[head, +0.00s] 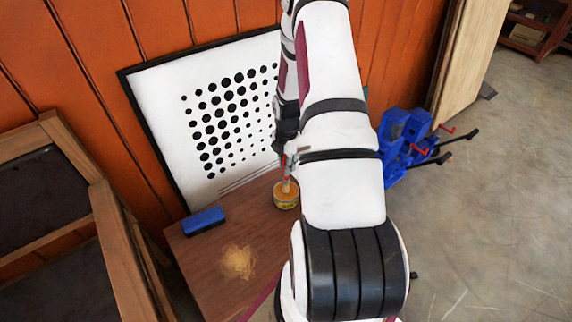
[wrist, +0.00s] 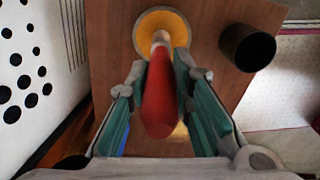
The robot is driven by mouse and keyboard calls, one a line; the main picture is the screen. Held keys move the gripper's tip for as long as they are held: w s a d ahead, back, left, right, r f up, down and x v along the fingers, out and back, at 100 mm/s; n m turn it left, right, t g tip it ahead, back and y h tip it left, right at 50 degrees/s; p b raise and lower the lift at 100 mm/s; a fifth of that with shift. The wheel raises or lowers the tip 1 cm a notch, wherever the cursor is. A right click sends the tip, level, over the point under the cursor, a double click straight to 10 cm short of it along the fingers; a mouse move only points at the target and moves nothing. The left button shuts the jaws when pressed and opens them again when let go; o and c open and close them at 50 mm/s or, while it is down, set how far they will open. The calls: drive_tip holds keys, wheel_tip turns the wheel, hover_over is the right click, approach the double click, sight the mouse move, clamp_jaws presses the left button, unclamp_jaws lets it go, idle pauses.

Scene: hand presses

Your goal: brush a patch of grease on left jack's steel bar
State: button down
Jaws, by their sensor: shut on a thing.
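My gripper (wrist: 162,85) is shut on a brush with a red handle (wrist: 159,100), seen from above in the wrist view. The brush's pale lower end (wrist: 160,38) points down at the round tin of yellow grease (wrist: 148,21); I cannot tell whether the bristles touch the grease. In the head view the tin (head: 286,201) stands on a brown wooden table, with the brush's lower end (head: 286,186) over its mouth. Blue jacks (head: 398,150) with black levers and red parts stand right of my arm, partly hidden by it. I cannot make out the left jack's steel bar.
A black cup (wrist: 247,47) stands right of the tin in the wrist view. A blue block (head: 203,221) and a tan fibre heap (head: 238,262) lie on the wooden table (head: 205,270). A dotted framed panel (head: 165,100) leans behind. Wooden frames (head: 105,215) stand left.

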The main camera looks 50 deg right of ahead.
drive_tip(key=shift+r+p, duration=2.45)
drive_tip(key=shift+r, duration=1.05)
